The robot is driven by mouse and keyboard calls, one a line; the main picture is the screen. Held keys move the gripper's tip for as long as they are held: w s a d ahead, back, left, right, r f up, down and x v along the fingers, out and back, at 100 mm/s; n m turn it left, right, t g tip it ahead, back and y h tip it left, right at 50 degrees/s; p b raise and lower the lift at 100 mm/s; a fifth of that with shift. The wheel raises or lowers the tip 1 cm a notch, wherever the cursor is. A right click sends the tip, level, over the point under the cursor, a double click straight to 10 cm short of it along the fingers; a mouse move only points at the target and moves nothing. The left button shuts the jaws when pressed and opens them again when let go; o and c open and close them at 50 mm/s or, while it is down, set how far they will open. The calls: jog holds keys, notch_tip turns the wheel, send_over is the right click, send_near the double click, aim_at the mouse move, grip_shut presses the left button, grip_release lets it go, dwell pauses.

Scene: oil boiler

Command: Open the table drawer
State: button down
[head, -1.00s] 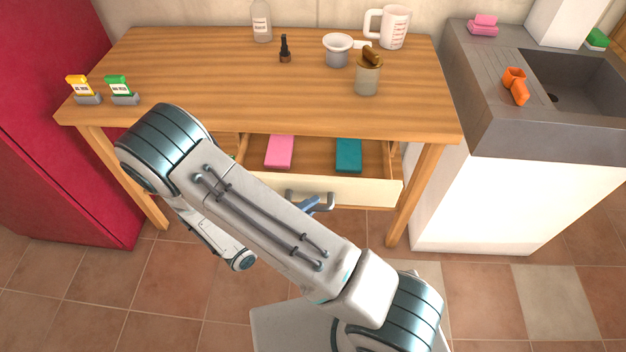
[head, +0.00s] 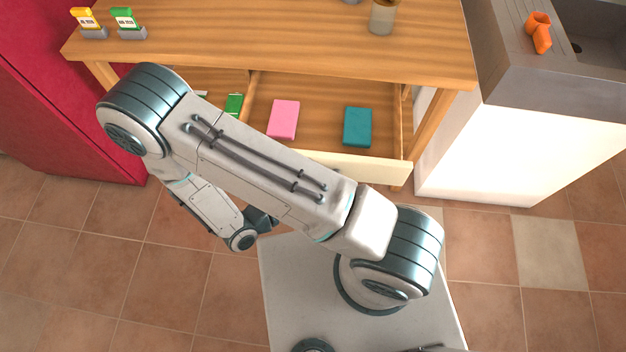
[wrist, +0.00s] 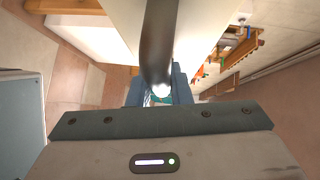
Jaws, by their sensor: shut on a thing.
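The table drawer (head: 375,168) is pulled well out from under the wooden table (head: 290,50) in the head view. Its pale front is partly hidden behind my arm. A pink block (head: 284,119) and a teal block (head: 357,127) lie in its right part, and a green item (head: 234,103) lies left of the divider. In the wrist view my gripper (wrist: 160,92) is shut on the dark drawer handle (wrist: 158,42), which runs between the fingers. The pale drawer front (wrist: 117,27) is just beyond. In the head view my arm hides the handle and the fingers.
A red cabinet (head: 40,90) stands left of the table and a grey sink counter (head: 530,75) on a white base stands right. Yellow and green packets (head: 128,22) and a jar (head: 383,17) are on the tabletop. The tiled floor (head: 120,270) is clear at the left.

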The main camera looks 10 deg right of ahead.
jog(key=c, duration=1.3)
grip_release()
jog(key=v, duration=1.4)
jog(key=shift+d, duration=0.1)
jog(key=w+d+r+n+g+y+p, duration=0.1)
jog(key=w+d+r+n+y+p, duration=0.1)
jog(key=d+r+n+y, duration=0.3)
jog(key=w+d+r+n+g+y+p, duration=0.2)
jog(key=d+r+n+y, duration=0.3)
jog(key=r+n, duration=0.9)
jog(key=w+d+r+n+g+y+p, duration=0.1)
jog(key=d+r+n+y, duration=0.3)
jog(key=d+r+n, duration=0.6)
jog(key=shift+w+d+r+y+p, duration=0.15)
jog(key=shift+w+r+p, duration=0.1)
jog(key=shift+r, duration=0.2)
jog(key=shift+w+a+r+y+p, duration=0.1)
jog(key=shift+w+r+p, duration=0.1)
jog(key=shift+r+p, duration=0.15)
jog(key=shift+w+d+r+y+p, duration=0.15)
jog(key=shift+w+r+p, duration=0.1)
jog(key=shift+r, duration=0.25)
